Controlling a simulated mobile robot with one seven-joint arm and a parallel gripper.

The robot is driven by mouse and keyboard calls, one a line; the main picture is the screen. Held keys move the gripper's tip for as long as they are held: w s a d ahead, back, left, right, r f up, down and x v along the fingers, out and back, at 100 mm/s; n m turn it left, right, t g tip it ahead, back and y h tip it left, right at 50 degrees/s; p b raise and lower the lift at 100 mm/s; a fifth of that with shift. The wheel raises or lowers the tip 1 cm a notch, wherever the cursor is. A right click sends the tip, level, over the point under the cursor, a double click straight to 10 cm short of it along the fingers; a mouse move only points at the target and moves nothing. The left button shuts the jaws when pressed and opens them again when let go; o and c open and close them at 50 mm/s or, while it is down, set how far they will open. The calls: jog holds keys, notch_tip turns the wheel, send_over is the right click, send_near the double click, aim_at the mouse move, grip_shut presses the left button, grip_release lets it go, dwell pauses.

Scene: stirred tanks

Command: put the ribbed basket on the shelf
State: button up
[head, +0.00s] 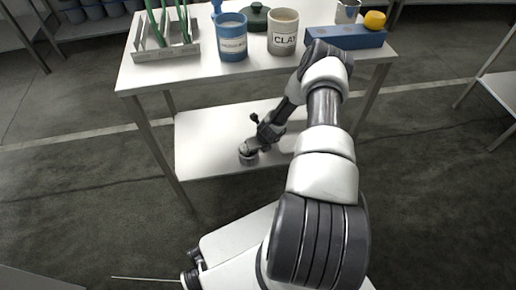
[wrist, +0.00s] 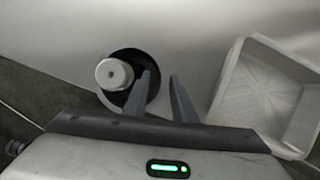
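My gripper (wrist: 162,76) is open in the wrist view, its two fingers apart. The left finger overlaps the right side of a round dark vessel (wrist: 124,98), and the right finger is outside it. The vessel's right rim lies between the fingertips, with no clear contact visible. A white cylinder (wrist: 115,74) stands in or over the vessel. To the right is a white square tray-like container (wrist: 262,95) with faint ribs. I cannot tell which one is the ribbed basket. In the head view, my gripper is low at the shelf (head: 205,130), beside a small grey round thing (head: 248,158).
The tabletop (head: 180,75) above carries a rack with green rods (head: 165,45), a blue cup (head: 231,40), a cup marked CLAY (head: 283,35), a green-lidded pot (head: 256,18) and a blue block (head: 345,37). The shelf's left part is bare. The table legs flank it.

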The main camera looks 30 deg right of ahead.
jog(key=p+v, duration=0.3)
jog(key=v, duration=0.9)
jog(key=shift+p, duration=0.35)
jog(key=shift+d, duration=0.1)
